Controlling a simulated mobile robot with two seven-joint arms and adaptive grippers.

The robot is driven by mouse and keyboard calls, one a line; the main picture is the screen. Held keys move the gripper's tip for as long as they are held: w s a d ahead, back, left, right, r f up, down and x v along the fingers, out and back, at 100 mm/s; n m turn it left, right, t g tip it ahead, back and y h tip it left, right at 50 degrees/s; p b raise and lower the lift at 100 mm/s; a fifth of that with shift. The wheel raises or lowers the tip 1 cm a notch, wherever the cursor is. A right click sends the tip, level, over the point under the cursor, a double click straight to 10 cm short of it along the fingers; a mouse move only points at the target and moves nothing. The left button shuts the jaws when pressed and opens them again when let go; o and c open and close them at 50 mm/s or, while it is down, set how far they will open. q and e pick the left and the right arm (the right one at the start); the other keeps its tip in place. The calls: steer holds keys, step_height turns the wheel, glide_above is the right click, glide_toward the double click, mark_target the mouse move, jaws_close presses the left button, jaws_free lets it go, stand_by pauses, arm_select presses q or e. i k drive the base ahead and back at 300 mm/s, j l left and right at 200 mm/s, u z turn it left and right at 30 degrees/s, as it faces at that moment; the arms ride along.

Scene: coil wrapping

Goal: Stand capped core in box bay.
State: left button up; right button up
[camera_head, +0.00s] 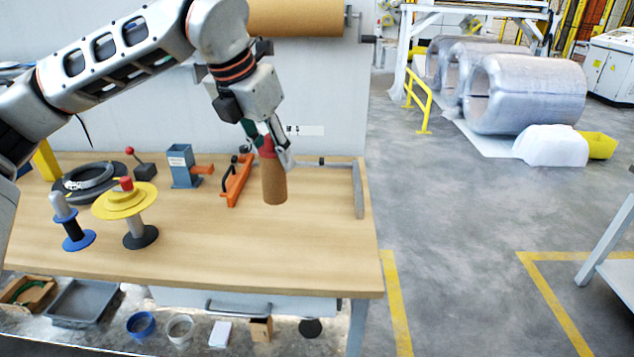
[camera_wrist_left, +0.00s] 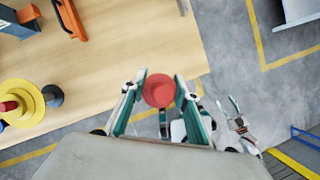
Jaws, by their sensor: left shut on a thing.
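The capped core is a brown cardboard tube (camera_head: 274,185) with a red cap (camera_head: 267,147) on its upper end. My left gripper (camera_head: 272,150) is shut on it near the cap and holds it nearly upright over the right part of the workbench. In the left wrist view the round red cap (camera_wrist_left: 158,90) lies between the two teal-padded fingers. What seems to be my right gripper (camera_wrist_left: 236,122) shows partly in that view, low beyond the bench corner; its jaws are unclear. I cannot make out a box with bays for certain.
The workbench (camera_head: 310,250) is clear in front of the core. An orange clamp-like tool (camera_head: 236,182) lies just left of it, and a grey bar (camera_head: 358,190) runs along the right edge. A yellow-disc stand (camera_head: 125,203) and a blue-based spool (camera_head: 74,230) stand further left.

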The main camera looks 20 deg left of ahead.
mark_target(318, 200)
steer(key=i, duration=0.95)
